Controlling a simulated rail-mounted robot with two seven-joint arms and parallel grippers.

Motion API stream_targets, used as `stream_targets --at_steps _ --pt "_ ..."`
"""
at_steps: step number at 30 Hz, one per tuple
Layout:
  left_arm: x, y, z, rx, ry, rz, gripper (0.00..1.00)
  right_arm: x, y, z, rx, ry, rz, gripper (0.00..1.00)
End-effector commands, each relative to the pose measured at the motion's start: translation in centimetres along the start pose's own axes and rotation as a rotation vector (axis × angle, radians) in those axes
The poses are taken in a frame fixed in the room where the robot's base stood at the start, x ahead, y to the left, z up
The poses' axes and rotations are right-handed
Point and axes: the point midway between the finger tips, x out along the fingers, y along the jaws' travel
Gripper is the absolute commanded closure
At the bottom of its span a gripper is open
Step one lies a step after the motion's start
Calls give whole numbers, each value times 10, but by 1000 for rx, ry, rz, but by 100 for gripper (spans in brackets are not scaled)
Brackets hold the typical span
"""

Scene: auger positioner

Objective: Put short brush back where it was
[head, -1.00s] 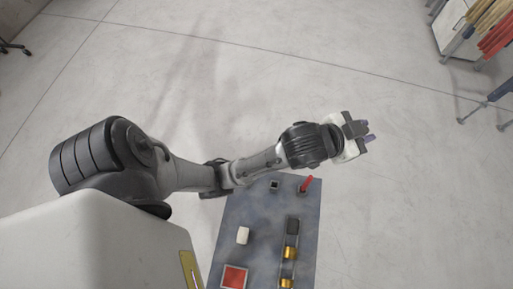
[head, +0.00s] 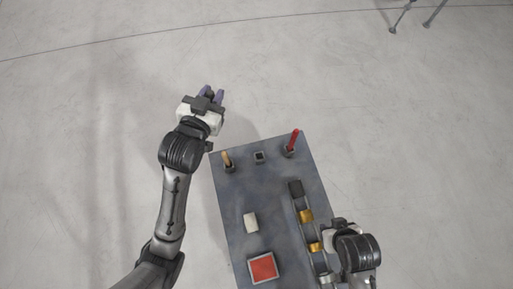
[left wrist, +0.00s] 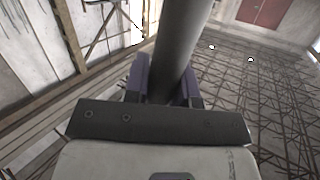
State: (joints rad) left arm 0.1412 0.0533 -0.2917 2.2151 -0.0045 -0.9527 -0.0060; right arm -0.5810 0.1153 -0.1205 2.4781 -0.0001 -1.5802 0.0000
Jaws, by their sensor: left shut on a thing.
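My left gripper (head: 212,93), with purple fingers, is beyond the far left corner of the blue-grey table, off its top. In the left wrist view the left gripper (left wrist: 165,88) is shut on a smooth dark grey cylinder (left wrist: 180,45); I take it for the short brush, but no bristles show. At the table's far edge, a square holder (head: 259,156) looks empty. It stands between a holder with a tan-handled piece (head: 227,158) and one with a red-handled piece (head: 294,140). My right gripper (head: 335,230) is at the table's right edge, its fingers unclear.
The table (head: 225,195) also bears a white block (head: 251,222), a red square pad (head: 262,268) and a row of parts with gold cylinders (head: 306,216). The floor (head: 100,130) around the far side is clear. Stand legs (head: 400,18) show at the top right.

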Motion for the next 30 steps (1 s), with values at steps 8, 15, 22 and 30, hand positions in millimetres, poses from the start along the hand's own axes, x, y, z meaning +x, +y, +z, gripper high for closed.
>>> stream_targets --at_steps 8,15,22,30 --pt "45 71 113 -32 99 131 99 97 -3 31 0 0 0 57" --pt "66 114 169 -59 160 190 99 144 -4 46 -3 0 3 57" --pt "74 135 193 -74 190 213 99 165 -3 53 -8 0 7 57" --pt "82 144 233 -78 196 217 99 181 -3 58 -8 2 7 57"
